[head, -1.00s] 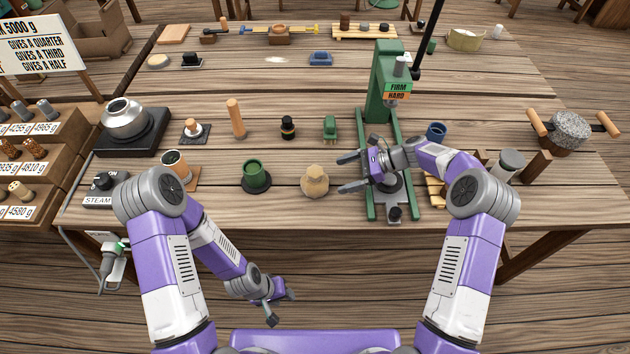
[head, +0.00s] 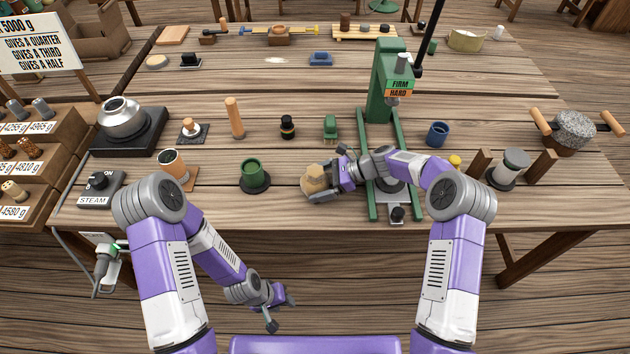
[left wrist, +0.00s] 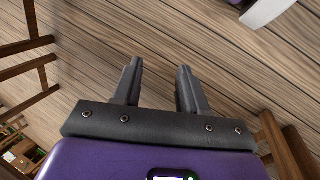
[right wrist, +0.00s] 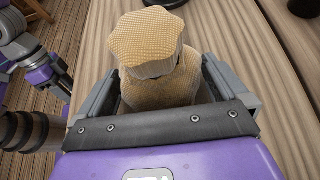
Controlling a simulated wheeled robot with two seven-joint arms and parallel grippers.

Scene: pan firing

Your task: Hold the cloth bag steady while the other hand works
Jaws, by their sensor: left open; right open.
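The cloth bag (head: 315,180) is a small tan woven bag with a gathered top, standing upright on the table near its front edge. My right gripper (head: 329,176) is open around it, with one finger on the far side and one on the near side. In the right wrist view the bag (right wrist: 152,65) stands between the two spread fingers of the right gripper (right wrist: 160,88); I cannot tell whether they touch it. My left gripper (head: 280,308) hangs low in front of the table, open and empty. The left wrist view shows its parted fingers (left wrist: 160,85) above the wooden floor.
A green press (head: 383,90) stands just right of the bag, under my right forearm. A green cup (head: 254,174) on a dark base stands left of the bag. A green block (head: 330,127) and a dark stamp-like piece (head: 287,127) stand behind. The table front between is bare.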

